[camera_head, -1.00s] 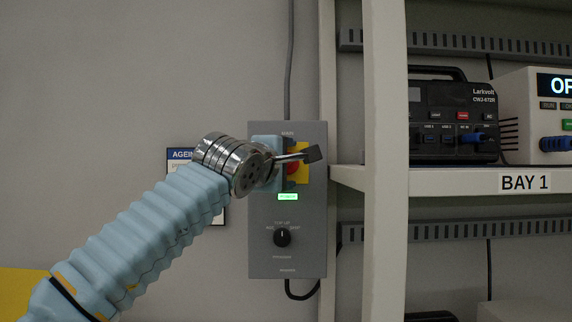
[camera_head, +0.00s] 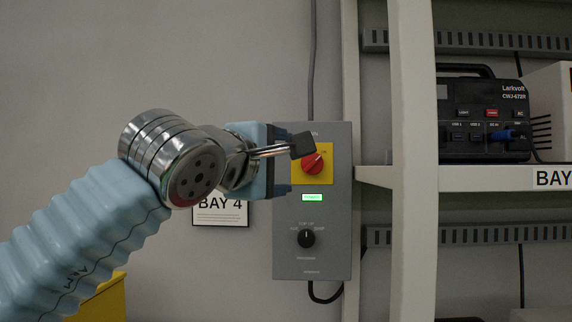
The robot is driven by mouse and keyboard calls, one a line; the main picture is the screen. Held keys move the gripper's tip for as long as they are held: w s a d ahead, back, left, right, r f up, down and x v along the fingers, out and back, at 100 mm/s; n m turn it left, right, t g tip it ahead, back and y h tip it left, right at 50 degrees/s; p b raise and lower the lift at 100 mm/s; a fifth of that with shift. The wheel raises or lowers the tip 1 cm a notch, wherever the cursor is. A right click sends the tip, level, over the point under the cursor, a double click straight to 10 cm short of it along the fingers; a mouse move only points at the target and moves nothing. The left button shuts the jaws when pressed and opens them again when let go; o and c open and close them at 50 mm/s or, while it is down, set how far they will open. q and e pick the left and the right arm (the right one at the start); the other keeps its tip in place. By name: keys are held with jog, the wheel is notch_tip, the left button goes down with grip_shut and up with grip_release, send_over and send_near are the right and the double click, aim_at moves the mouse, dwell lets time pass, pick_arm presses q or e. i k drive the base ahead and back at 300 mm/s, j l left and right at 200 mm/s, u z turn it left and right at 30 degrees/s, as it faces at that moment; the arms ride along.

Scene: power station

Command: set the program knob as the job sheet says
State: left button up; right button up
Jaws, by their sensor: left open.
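The program knob (camera_head: 306,239) is a black round knob low on a grey wall-mounted control box (camera_head: 340,215). Its white pointer mark stands about straight up, toward the label that seems to read TOP UP; the side labels are too small to read surely. My left gripper (camera_head: 296,163) is open in front of the upper left of the box, above the knob and not touching it. One dark fingertip overlaps the red rotary switch (camera_head: 314,168) on its yellow plate. The job sheet (camera_head: 222,212) on the wall shows BAY 4; my arm hides its upper part.
A green lit display (camera_head: 312,197) sits between the switch and the knob. To the right stands a shelf rack (camera_head: 412,200) with a black Larkvolt unit (camera_head: 485,120). A yellow object (camera_head: 100,300) is at the lower left. The space before the knob is clear.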

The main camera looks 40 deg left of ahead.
aim_at(306, 237)
jog(key=k+l, duration=0.1)
jog(key=k, duration=0.4)
jog(key=k+l, duration=0.15)
jog(key=k, duration=0.35)
jog(key=k+l, duration=0.1)
jog(key=k, duration=0.4)
